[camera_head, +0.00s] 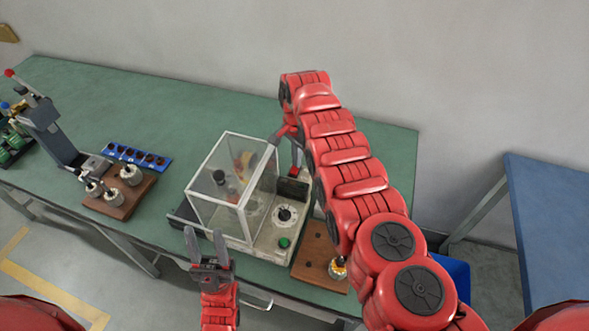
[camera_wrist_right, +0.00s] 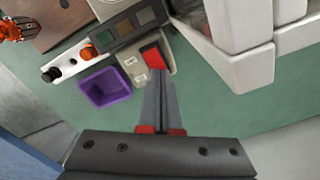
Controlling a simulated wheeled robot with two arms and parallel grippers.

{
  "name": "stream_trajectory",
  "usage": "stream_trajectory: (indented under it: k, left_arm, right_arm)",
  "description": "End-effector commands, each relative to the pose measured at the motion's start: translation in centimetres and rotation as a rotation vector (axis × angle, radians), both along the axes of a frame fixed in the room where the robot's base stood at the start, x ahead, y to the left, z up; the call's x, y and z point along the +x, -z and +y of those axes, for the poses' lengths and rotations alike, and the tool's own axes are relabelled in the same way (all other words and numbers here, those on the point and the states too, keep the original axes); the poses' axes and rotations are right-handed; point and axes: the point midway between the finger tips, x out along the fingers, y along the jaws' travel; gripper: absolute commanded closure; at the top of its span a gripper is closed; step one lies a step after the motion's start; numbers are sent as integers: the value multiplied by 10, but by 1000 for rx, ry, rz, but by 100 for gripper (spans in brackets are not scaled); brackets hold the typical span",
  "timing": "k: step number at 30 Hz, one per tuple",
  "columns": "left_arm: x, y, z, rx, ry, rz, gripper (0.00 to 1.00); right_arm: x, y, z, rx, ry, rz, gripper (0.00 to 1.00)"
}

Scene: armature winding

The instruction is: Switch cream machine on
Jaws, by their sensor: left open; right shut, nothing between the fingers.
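The cream machine (camera_head: 262,241) stands on the green bench, with a clear white-framed box on its left part. Its right side carries a black dial (camera_head: 285,215), a green button (camera_head: 284,242) and a small red switch (camera_head: 294,171) at the back. My right gripper (camera_head: 296,157) reaches over from behind, pointing down at the switch. In the right wrist view its shut, empty fingers (camera_wrist_right: 158,80) end at the red switch (camera_wrist_right: 152,58); whether they touch it I cannot tell. My left gripper (camera_head: 207,243) is open and empty in front of the box.
A wooden board (camera_head: 315,250) with a metal part lies right of the machine. At left stand a grey press (camera_head: 50,130), a blue tray (camera_head: 138,157) and a board with several metal parts (camera_head: 120,205). A purple bin (camera_wrist_right: 103,88) shows in the wrist view. The back-middle bench is clear.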

Motion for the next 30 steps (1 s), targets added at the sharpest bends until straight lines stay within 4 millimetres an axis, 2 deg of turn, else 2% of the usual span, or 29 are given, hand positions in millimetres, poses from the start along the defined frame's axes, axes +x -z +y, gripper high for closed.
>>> stream_trajectory:
  k: [8, 24, 30]
  left_arm:
    - [0, -3, 0, 0, 0, 0, 54]
    - [0, -46, 0, 0, 0, 0, 54]
    - [0, -56, 0, 0, 0, 0, 54]
  right_arm:
    - [0, -3, 0, 0, -1, 1, 100]
    - [0, -50, 0, 1, -1, 1, 100]
    - [0, -66, 0, 1, -1, 1, 100]
